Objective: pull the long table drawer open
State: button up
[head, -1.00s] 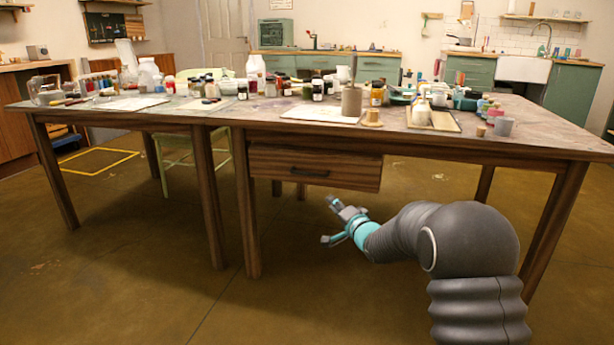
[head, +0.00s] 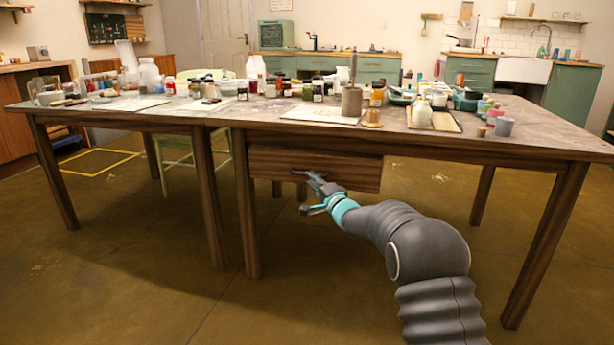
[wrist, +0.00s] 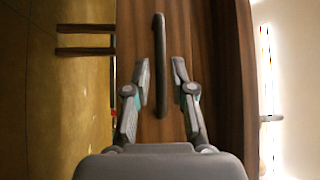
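The long table drawer (head: 350,173) has a brown wood front below the table top and looks closed or nearly so. Its dark bar handle shows in the wrist view (wrist: 159,50), running lengthwise up the picture. My gripper (head: 306,182) is in front of the drawer at handle height. In the wrist view my gripper (wrist: 162,68) is open, one finger on each side of the handle's near end. I cannot tell whether either finger touches the handle. In the head view the gripper covers most of the handle.
The table top (head: 250,112) carries many jars, bottles and papers above the drawer. A table leg (head: 246,215) stands left of the drawer and another leg (head: 545,245) at the right. The floor (head: 290,300) in front of the drawer is clear apart from my arm.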

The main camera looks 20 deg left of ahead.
jog(key=shift+x, duration=2.1)
grip_shut()
